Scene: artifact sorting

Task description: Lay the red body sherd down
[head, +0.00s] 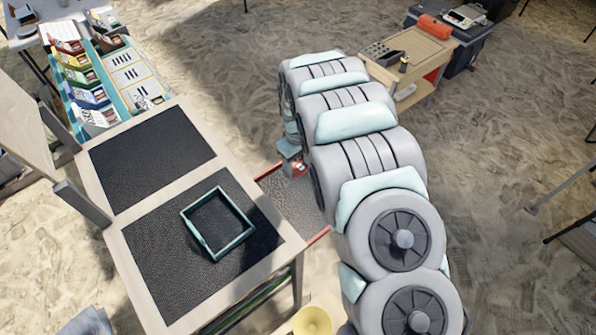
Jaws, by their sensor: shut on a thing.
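My gripper (290,160) is small in the head view, at the left side of my arm. It is shut on a small red piece (299,169), which looks like the red body sherd. The sherd shows just below the gripper, with part of it hidden by the fingers. In the picture it lies over the far end of a dark mesh surface with a red edge (292,199), right of the wooden table. I cannot tell whether the sherd touches that surface or hangs above it.
The wooden table (108,232) has two dark mats; a teal-rimmed square tray (186,227), seemingly empty, sits on the nearer one. Colored bins (76,77) stand at the back left. A wooden bench (424,46) stands at the back right. A yellow bowl (313,321) shows at the bottom.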

